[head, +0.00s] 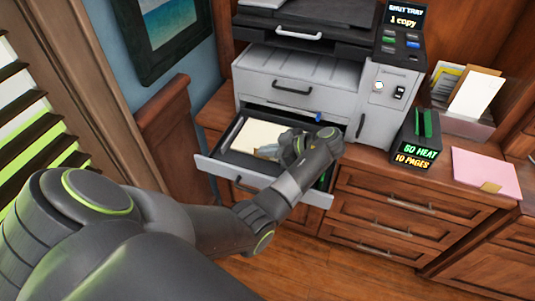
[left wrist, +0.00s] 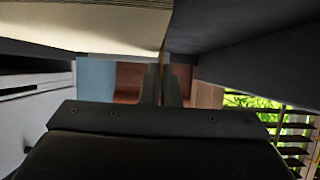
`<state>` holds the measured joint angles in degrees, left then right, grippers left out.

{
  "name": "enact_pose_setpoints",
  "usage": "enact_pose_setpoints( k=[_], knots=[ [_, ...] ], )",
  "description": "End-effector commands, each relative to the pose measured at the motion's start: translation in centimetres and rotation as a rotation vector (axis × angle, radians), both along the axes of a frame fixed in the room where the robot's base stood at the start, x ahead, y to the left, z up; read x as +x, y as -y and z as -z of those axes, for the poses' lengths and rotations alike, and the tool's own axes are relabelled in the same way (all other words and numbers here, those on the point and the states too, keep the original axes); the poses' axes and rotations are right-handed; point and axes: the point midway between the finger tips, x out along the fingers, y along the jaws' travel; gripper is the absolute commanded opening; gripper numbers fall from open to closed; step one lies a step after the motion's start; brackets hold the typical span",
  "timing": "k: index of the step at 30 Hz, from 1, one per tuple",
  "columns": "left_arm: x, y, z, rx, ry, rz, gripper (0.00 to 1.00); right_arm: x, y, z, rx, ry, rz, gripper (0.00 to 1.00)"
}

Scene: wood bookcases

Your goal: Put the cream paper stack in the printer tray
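The cream paper stack (head: 258,137) lies in the pulled-out printer tray (head: 228,164), towards its left and rear part. My left gripper (head: 268,151) is down at the tray, by the front right part of the stack; the wrist partly hides the fingers and the tray's right side. In the left wrist view the two fingers (left wrist: 163,85) are close together, with only a thin gap. The stack (left wrist: 90,25) fills the top left there, its corner close to the fingertips. I see no clear grip on it. My right gripper is out of view.
The grey printer (head: 300,72) stands on the wooden cabinet (head: 400,197). To its right are a dark box with green and yellow lettering (head: 417,150), a pink paper stack (head: 485,170) and a paper holder (head: 465,122). Window blinds (head: 40,145) are at left.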

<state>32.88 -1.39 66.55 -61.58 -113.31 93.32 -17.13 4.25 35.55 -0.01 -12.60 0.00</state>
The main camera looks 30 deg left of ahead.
Motion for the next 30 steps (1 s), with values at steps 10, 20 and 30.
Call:
enact_pose_setpoints(
  k=[10,20,30],
  knots=[
    [0.0,0.0,0.7,0.001,0.003,0.0,0.0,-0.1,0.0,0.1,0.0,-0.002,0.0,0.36],
    [0.0,0.0,0.7,0.001,0.003,0.0,0.24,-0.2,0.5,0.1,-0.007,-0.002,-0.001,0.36],
    [0.4,1.2,0.1,-0.003,0.005,0.001,0.24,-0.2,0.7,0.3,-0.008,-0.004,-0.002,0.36]
  ],
)
